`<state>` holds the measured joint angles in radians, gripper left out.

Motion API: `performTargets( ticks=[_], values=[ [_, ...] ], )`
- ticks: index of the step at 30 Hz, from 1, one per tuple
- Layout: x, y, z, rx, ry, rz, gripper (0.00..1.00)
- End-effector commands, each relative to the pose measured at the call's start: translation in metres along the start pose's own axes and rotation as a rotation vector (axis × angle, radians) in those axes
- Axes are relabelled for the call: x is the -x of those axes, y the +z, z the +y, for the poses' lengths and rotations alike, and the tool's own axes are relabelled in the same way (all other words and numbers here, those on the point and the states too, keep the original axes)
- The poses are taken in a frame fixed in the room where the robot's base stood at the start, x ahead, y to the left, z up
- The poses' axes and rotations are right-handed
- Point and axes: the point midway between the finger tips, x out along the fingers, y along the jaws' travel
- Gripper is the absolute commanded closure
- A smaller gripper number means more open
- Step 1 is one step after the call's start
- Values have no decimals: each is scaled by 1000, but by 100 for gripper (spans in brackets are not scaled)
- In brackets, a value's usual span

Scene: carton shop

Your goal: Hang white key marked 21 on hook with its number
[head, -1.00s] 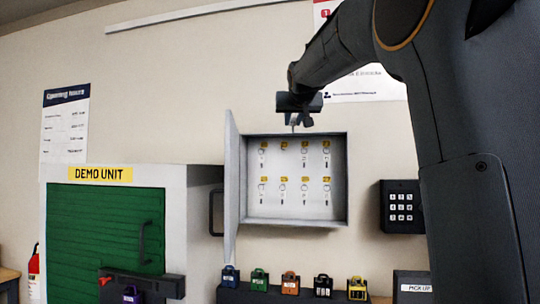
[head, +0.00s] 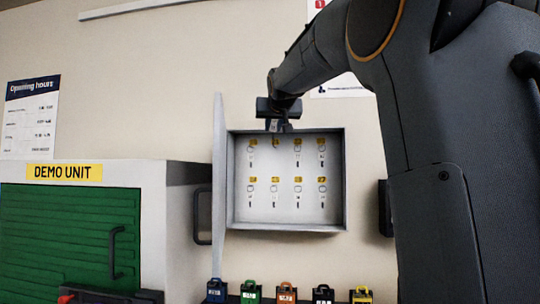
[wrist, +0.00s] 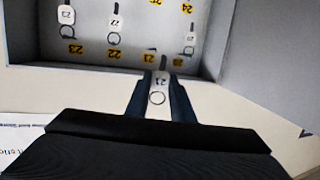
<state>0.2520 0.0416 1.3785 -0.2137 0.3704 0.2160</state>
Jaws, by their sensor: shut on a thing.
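My gripper (head: 277,126) is at the upper edge of the open key cabinet (head: 346,180), above the second column in the head view. In the wrist view my gripper (wrist: 158,82) is shut on the white key tag marked 21 (wrist: 161,78), with its ring (wrist: 157,98) showing. The yellow label 21 (wrist: 149,58) is just beyond the fingertips, upside down in the wrist view. I see no key hanging under it. The hook itself is too small to make out. The label also shows in the head view (head: 275,142).
White keys hang under the neighbouring labels 22 (wrist: 114,54), 23 (wrist: 75,48) and 20 (wrist: 178,62). A lower row of keys hangs below. The cabinet door (head: 219,190) stands open at the left. Several coloured padlocks (head: 287,294) stand below the cabinet.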

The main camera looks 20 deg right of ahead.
Motion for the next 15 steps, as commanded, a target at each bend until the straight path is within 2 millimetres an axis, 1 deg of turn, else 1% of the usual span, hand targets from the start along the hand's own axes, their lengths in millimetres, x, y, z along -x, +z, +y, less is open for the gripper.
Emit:
performTargets(
  ticks=[1, 8, 12, 15],
  values=[
    [-3, 6, 0, 0, 0, 0, 91],
    [-17, 33, -2, 0, 2, 0, 91],
    [-27, 53, -4, 0, 2, 0, 91],
    [-32, 63, -5, 0, 2, 0, 91]
  ],
)
